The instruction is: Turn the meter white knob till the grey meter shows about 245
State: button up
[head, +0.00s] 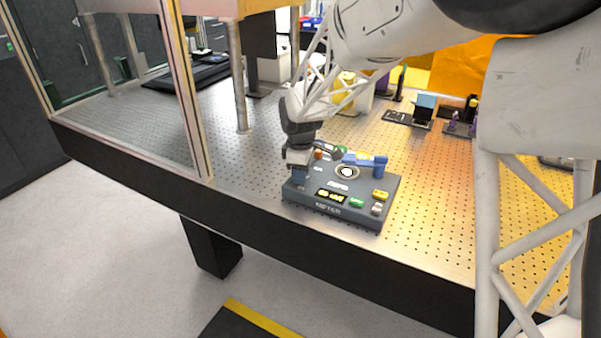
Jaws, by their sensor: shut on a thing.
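The grey meter (365,214) is a flat box with "METER" lettering on its front, near the front edge of the perforated table. Its small dark display (330,196) shows yellow digits, too small to read. My gripper (300,180) points down at the meter's left end, its fingers shut on what seems to be the white knob. The knob is hidden between the fingers, so its angle does not show. A round white-centred part (346,171) sits mid-top on the meter, apart from the fingers.
A blue lever-like part (366,160) stands along the meter's back right. Yellow (380,195) and green (356,202) labelled parts are on its top. Optical mounts (423,110) stand farther back. A post (238,80) and a glass panel are at left. The table right of the meter is clear.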

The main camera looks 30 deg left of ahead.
jog(key=m, duration=0.7)
dwell(0.3)
dwell(0.4)
jog(key=o, duration=0.9)
jog(key=shift+r, duration=3.85)
jog(key=shift+d, duration=0.1)
